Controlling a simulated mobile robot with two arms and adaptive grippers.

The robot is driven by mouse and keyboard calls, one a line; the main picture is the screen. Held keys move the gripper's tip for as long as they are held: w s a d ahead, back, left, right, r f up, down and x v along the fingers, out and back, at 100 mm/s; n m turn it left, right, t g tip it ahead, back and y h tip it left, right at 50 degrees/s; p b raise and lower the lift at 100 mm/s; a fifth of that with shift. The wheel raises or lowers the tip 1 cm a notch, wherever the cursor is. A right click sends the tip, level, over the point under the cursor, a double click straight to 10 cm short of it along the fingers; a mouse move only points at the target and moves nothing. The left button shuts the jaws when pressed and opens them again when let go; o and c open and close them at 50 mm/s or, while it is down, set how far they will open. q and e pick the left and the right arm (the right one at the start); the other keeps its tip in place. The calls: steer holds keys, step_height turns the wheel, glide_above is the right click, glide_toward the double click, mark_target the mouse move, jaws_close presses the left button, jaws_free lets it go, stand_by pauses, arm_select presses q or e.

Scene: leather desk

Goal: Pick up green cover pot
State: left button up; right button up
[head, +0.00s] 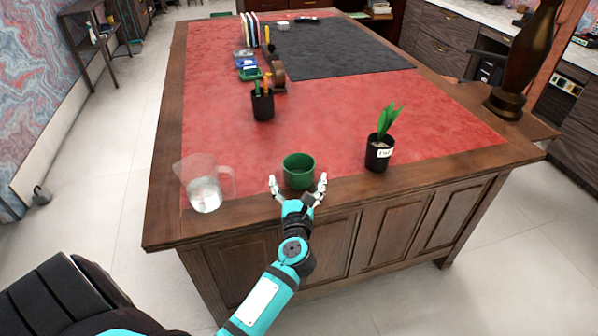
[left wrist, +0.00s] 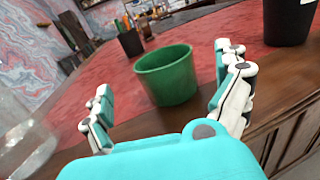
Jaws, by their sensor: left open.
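The green cover pot (head: 299,171) stands upright on the near edge of the desk in the head view. It looks empty. My left gripper (head: 298,186) is open, with a finger on each side of the pot's near part. In the left wrist view the pot (left wrist: 167,76) sits ahead, between and beyond the two spread fingers (left wrist: 165,103). I see no contact between the fingers and the pot. My right gripper is not in view.
A glass pitcher with water (head: 204,186) stands left of the pot. A black pot with a green plant (head: 379,153) stands to the right. A black pen cup (head: 263,106) is farther back. The red leather top (head: 330,110) between them is clear.

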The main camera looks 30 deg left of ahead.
mark_target(299, 154)
arm_select(q)
steer(key=x, duration=0.7)
steer(key=shift+w+a, duration=0.1)
steer(key=shift+w, duration=0.2)
steer(key=shift+r, duration=0.1)
steer(key=c, duration=1.1)
steer(key=shift+c, duration=0.2)
